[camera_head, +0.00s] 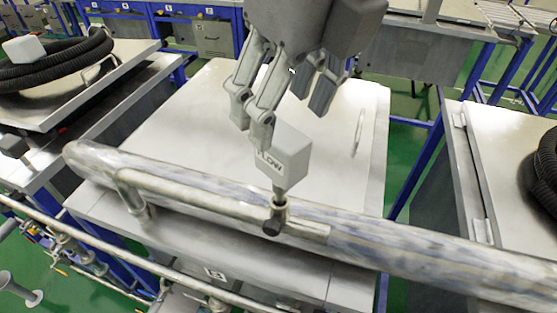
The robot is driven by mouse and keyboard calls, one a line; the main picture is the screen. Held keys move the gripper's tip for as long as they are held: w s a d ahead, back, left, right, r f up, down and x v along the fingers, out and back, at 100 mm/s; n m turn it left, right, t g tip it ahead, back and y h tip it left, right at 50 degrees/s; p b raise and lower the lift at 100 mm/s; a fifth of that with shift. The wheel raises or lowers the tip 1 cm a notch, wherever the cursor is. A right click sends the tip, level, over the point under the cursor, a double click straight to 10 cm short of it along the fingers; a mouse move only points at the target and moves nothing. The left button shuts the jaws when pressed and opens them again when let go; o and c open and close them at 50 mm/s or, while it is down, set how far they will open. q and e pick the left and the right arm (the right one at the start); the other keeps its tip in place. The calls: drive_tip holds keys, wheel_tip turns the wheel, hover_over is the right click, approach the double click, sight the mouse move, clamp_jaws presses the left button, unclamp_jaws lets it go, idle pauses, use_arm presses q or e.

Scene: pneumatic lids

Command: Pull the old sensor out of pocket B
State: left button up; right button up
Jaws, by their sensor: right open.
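A light grey box-shaped sensor (283,158), with dark lettering that ends in "LOW", stands slightly tilted on a short stem. My left gripper is not in view.
The scuffed metal pipe (420,255) crosses the front of the steel-topped table (215,115), with a thinner rail before it. A black hose coil (62,62) with a grey block (24,49) lies at the left. Another hose (546,172) sits at the right edge.

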drive_tip(key=v, duration=1.2)
